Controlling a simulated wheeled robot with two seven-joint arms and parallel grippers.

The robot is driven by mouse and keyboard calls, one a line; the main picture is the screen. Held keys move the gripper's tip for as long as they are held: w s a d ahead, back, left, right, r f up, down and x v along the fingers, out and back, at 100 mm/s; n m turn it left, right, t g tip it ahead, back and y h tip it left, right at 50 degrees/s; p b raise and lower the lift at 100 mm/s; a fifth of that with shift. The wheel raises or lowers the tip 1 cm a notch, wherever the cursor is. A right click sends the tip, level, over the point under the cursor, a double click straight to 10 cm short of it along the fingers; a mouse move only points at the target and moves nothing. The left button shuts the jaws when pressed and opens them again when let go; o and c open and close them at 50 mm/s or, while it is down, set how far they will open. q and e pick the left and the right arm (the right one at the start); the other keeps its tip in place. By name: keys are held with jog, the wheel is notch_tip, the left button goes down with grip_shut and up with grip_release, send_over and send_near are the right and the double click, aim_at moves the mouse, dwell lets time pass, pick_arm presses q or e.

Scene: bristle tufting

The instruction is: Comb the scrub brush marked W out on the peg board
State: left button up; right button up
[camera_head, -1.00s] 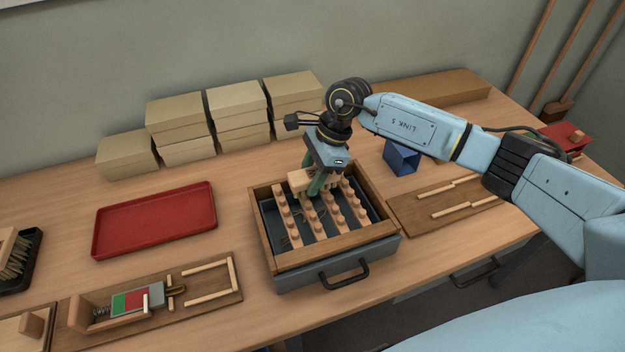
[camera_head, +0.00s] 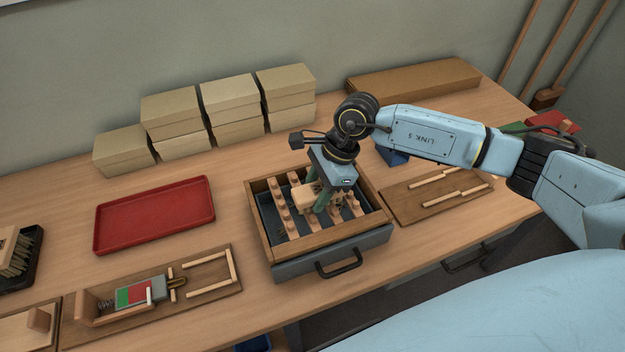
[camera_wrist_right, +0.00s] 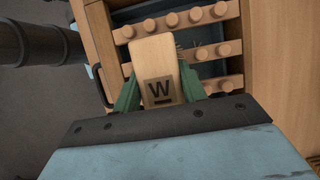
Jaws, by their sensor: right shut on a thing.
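The scrub brush marked W (camera_wrist_right: 158,75) is a pale wooden block; its underlined W faces the right wrist camera. In the head view the brush (camera_head: 309,192) sits low over the peg board (camera_head: 281,207), partly behind my fingers. My right gripper (camera_head: 320,202) is shut on it; its green fingers flank the block in the wrist view (camera_wrist_right: 158,93). The peg board has rows of wooden pegs inside a wood-framed tray with a dark floor. The bristles are mostly hidden, so I cannot tell how deep they sit among the pegs. My left gripper is not in view.
A red tray (camera_head: 152,213) lies left of the board. A wooden fixture with a red-green plate (camera_head: 138,293) is at the front left. Another brush (camera_head: 15,257) sits in a black tray. Cardboard boxes (camera_head: 172,108) line the back. A slatted board (camera_head: 408,206) lies right.

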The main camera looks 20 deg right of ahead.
jog(key=shift+s+f, duration=0.15)
jog(key=shift+s, duration=0.6)
jog(key=shift+w+d+b, duration=0.1)
jog(key=shift+w+b, duration=0.6)
jog(key=shift+w, duration=0.35)
jog(key=shift+w+d+r+b, duration=0.1)
jog(key=shift+w+r+b, duration=0.05)
jog(key=shift+w+b, duration=1.15)
jog(key=shift+w+r+b, duration=0.1)
jog(key=shift+w+b, duration=0.65)
jog(key=shift+w, duration=1)
notch_tip(320, 180, up, 6)
jog(key=p, duration=0.3)
